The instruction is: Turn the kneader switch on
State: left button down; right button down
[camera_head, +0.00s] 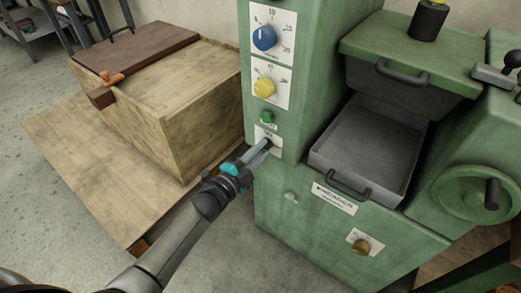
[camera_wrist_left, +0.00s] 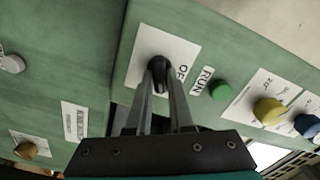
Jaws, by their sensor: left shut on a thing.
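The kneader's green body (camera_head: 300,220) fills the middle and right of the head view. The switch (camera_wrist_left: 158,63) is a small dark knob on a white plate (camera_wrist_left: 184,52) in the left wrist view, with lettering partly hidden. My left gripper (camera_head: 267,145) reaches the panel below the green button, and its fingers are closed around the knob. In the left wrist view the fingers (camera_wrist_left: 159,74) meet at the knob and hide part of it. Which way the knob points is hard to tell. My right gripper is not in view.
A green button (camera_wrist_left: 221,90) sits beside the switch, next to a RUN label. Above it are a yellow knob (camera_head: 265,87) and a blue knob (camera_head: 264,38). A grey tray (camera_head: 370,145) is at the right. A wooden box (camera_head: 205,120) stands left.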

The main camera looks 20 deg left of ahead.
pick_arm(q)
jog(key=shift+f+m, duration=0.1)
jog(key=shift+m, duration=0.7)
jog(key=shift+m+b, duration=0.35)
jog(key=shift+m, duration=1.15)
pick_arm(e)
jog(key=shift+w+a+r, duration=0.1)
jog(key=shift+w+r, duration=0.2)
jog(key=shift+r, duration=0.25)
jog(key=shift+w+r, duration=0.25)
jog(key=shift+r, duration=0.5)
pick_arm(q)
jog(key=c, duration=0.8)
grip_release()
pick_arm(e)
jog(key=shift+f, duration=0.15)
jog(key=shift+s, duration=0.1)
